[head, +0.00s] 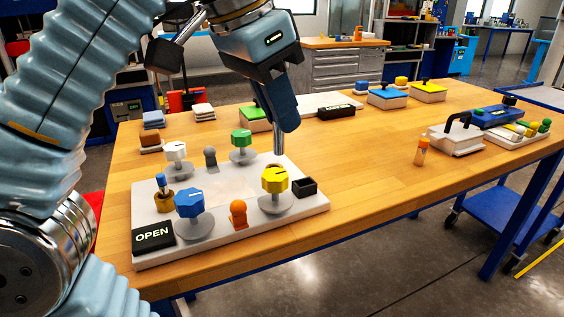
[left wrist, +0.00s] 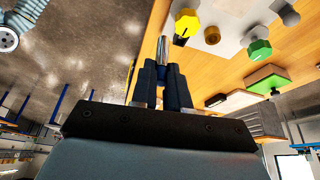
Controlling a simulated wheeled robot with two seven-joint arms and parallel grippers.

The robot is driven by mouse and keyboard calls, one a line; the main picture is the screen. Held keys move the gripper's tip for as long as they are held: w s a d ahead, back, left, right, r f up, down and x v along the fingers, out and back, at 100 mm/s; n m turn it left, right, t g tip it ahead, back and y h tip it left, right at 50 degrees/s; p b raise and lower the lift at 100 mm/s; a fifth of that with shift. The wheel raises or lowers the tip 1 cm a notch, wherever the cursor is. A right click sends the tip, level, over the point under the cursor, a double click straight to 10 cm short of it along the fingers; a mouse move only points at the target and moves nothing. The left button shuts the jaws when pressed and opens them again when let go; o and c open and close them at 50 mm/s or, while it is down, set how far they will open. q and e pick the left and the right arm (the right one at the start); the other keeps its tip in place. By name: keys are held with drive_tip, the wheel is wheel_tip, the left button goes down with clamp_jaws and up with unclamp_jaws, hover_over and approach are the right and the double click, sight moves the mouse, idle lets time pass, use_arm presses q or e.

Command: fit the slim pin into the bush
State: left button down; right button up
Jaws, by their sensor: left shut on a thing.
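My left gripper (head: 286,122) points down over the right back part of a white board (head: 222,190). It is shut on a slim silvery pin (head: 278,142), which sticks out below the fingers and hangs roughly upright. The pin also shows between the fingertips in the left wrist view (left wrist: 163,46). A brass bush-like cup (head: 164,202) stands at the board's left side, with a blue-topped piece (head: 161,182) upright in it. The pin is well to the right of this cup and apart from it. My right gripper is not in view.
The board carries a yellow knob (head: 275,180), a blue knob (head: 189,203), a green knob (head: 241,139), a white knob (head: 175,152), an orange piece (head: 238,213), a black box (head: 304,187) and an OPEN sign (head: 153,236).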

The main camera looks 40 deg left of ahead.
use_arm(q)
drive_tip(key=w+a+f, duration=0.4)
drive_tip(key=w+a+f+b, duration=0.1)
drive_tip(key=w+a+f, duration=0.3)
drive_tip(key=a, duration=0.1)
drive_tip(key=shift+f, duration=0.2)
drive_tip(key=f, duration=0.1)
drive_tip(key=f+b, duration=0.1)
drive_tip(key=f, duration=0.2)
drive_tip(key=shift+w+a+f, duration=0.2)
drive_tip(key=shift+w+a, duration=0.2)
drive_tip(key=shift+f+b, duration=0.15)
drive_tip(key=shift+b, duration=0.2)
drive_tip(key=c, duration=1.1)
unclamp_jaws()
